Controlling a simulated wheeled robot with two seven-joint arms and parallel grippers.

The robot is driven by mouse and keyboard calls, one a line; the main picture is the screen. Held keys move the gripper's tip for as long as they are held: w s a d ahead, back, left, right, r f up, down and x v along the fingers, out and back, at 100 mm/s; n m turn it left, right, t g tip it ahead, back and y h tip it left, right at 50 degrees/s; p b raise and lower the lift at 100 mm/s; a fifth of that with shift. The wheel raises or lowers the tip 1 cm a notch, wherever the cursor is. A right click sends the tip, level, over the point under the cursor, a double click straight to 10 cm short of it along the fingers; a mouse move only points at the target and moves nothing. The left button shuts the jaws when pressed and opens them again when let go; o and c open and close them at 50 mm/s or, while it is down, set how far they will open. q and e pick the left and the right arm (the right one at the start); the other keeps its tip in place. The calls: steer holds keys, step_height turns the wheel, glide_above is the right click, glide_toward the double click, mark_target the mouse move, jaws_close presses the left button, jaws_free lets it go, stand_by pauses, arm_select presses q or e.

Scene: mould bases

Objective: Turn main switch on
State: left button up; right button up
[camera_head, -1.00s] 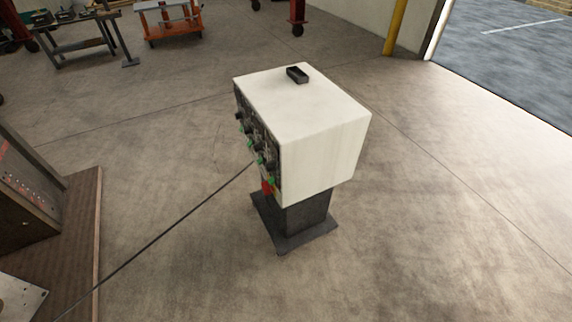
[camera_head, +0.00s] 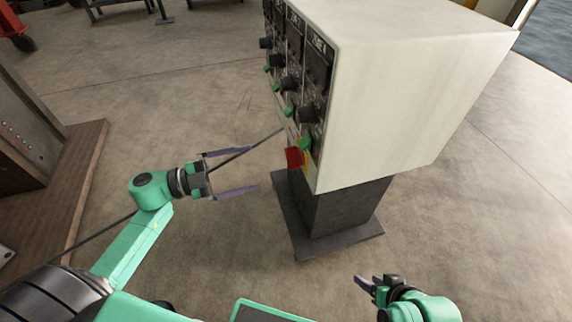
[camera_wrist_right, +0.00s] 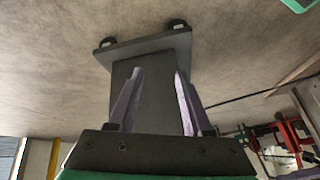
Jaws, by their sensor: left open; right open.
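The white control cabinet (camera_head: 410,90) stands on a dark pedestal in the head view. Its panel faces left and bears several black knobs and green switches. The red main switch (camera_head: 294,157) with a yellow plate sits low on the panel's near end. My left gripper (camera_head: 254,169) is open and empty, left of the red switch and apart from it. My right gripper (camera_head: 364,284) is in front of the pedestal base, low in the head view. In the right wrist view its two fingers (camera_wrist_right: 157,95) are open and empty, with the pedestal (camera_wrist_right: 155,75) beyond them.
A dark cable (camera_head: 103,231) runs over the floor towards the cabinet. A brown wooden platform (camera_head: 85,185) with a machine stands at the left. The pedestal's base plate (camera_head: 340,242) juts out at floor level. The floor right of the cabinet is clear.

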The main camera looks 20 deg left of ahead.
mark_target(287, 159)
arm_select(q)
steer(key=b+x, duration=0.1)
steer(key=x, duration=0.8)
steer(key=shift+w+d, duration=0.25)
steer(key=shift+d, duration=0.05)
steer(key=c, duration=1.4)
arm_select(e)
steer(key=a+f+t, duration=0.1)
steer(key=w+a+y, duration=0.1)
steer(key=a, duration=0.1)
steer(key=shift+w+a+f+t, duration=0.1)
steer(key=shift+w+f+t, duration=0.1)
steer(key=shift+f+t, duration=0.2)
